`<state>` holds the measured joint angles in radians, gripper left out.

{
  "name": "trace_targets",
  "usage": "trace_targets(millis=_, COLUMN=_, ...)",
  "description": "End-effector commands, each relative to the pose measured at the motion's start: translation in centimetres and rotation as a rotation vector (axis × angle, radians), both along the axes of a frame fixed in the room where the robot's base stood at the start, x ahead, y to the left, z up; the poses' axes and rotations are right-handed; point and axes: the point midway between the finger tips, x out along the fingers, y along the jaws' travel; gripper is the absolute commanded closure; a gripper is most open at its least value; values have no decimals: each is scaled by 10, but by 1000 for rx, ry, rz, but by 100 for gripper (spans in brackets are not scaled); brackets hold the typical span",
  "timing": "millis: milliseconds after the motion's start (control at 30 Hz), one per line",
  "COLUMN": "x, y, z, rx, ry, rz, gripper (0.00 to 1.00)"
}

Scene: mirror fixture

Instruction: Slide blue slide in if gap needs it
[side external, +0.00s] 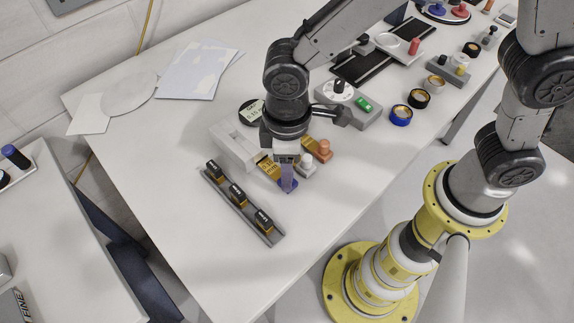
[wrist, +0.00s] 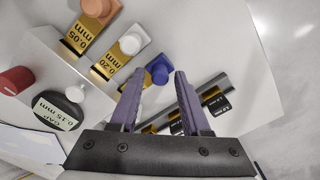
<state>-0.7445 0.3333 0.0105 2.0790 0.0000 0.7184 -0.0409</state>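The blue slide's knob (wrist: 159,69) shows between and just beyond my fingertips in the wrist view. In the side view its blue end (side external: 291,187) is mostly hidden by my gripper (side external: 288,180), which points down over it. My gripper (wrist: 161,82) is open, with space between the fingers. An orange-knobbed slide (side external: 323,147) reads 0.05 mm and a white-knobbed slide (side external: 308,161) reads 0.20 mm in the wrist view. The blue slide's label is hidden there. A round dark gauge (wrist: 58,110) reads GAP 0.15 mm. The slides lie beside a pale fixture block (side external: 228,147).
A grey rail (side external: 272,237) with black labelled blocks stands in front of the gripper. A red knob (wrist: 15,80) shows in the wrist view. The table's front is clear.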

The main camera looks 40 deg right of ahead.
Motion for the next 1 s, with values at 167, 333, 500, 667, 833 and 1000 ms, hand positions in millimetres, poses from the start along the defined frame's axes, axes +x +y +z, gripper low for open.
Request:
trace_targets(millis=167, x=0, y=0, z=0, rx=0, ry=0, rz=0, gripper=88)
trace_targets(millis=333, x=0, y=0, z=0, rx=0, ry=0, rz=0, gripper=100)
trace_targets(millis=500, x=0, y=0, z=0, rx=0, ry=0, rz=0, gripper=100)
trace_targets(millis=667, x=0, y=0, z=1, rx=0, ry=0, rz=0, gripper=100)
trace_targets(millis=833, x=0, y=0, z=1, rx=0, ry=0, rz=0, gripper=100)
trace_targets(millis=1000, x=0, y=0, z=1, rx=0, ry=0, rz=0, gripper=100)
